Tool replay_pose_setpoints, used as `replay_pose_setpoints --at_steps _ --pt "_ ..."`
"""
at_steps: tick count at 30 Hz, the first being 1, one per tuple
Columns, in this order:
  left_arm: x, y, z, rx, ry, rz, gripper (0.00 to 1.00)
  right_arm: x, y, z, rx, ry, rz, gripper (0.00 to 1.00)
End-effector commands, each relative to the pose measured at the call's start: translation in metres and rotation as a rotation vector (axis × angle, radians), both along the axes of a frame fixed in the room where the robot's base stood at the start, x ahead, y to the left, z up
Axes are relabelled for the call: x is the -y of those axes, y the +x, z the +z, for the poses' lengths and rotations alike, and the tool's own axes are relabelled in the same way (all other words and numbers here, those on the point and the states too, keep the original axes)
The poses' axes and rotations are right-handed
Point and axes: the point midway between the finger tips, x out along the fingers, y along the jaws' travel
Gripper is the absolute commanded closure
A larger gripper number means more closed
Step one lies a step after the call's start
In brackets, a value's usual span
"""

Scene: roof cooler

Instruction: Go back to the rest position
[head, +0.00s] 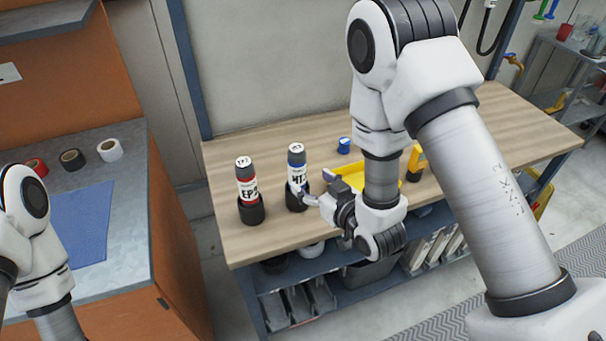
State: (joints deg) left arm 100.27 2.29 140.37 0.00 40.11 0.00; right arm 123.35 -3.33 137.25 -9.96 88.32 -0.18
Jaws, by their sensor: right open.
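My right gripper (314,190) is open above the front part of the wooden workbench. Its fingers point left, close beside a tube with a blue-and-white label (296,164), which stands upright in a dark round holder. I cannot tell whether a finger touches the tube or holder. A similar tube with a red-and-white label (246,181) stands upright in its own dark holder to the left. My left arm shows at the left edge, but its gripper is out of view.
On the wooden workbench (270,142) are a yellow tray (352,178), partly behind my right arm, and a blue roll (344,145). Tape rolls (72,159) and a blue mat (80,225) lie on the grey counter at left. Shelves with bins sit under the bench.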

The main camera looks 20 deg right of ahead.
Motion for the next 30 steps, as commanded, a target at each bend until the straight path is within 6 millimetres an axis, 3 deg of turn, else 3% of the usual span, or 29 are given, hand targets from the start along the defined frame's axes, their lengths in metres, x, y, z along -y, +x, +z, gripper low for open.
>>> replay_pose_setpoints --at_steps 7,11,14,15,19,21,24,27,30 --pt "0.000 0.000 0.000 0.000 0.000 0.000 1.00 0.002 -0.012 -0.003 -0.011 0.000 0.000 0.29" --pt "0.000 0.000 -0.001 0.000 0.000 0.000 1.00 0.008 -0.034 -0.053 -0.122 0.008 -0.018 0.29" --pt "0.000 0.000 0.000 0.000 0.000 0.000 1.00 0.021 -0.074 -0.118 -0.330 -0.008 -0.062 0.29" --pt "0.000 0.000 0.000 0.000 0.000 0.000 1.00 0.027 -0.097 -0.147 -0.442 -0.021 -0.085 0.29" --pt "0.000 0.000 0.000 0.000 0.000 0.000 1.00 0.046 -0.183 -0.218 -0.829 -0.068 -0.151 0.29" --pt "0.000 0.000 0.000 0.000 0.000 0.000 1.00 0.053 -0.226 -0.237 -1.021 -0.089 -0.182 0.29" --pt "0.000 0.000 0.000 0.000 0.000 0.000 1.00 0.058 -0.265 -0.243 -1.214 -0.109 -0.209 0.29" --pt "0.000 0.000 0.000 0.000 0.000 0.000 1.00 0.058 -0.281 -0.244 -1.291 -0.115 -0.213 0.29" --pt "0.000 0.000 0.000 0.000 0.000 0.000 1.00 0.058 -0.283 -0.244 -1.299 -0.116 -0.213 0.29"
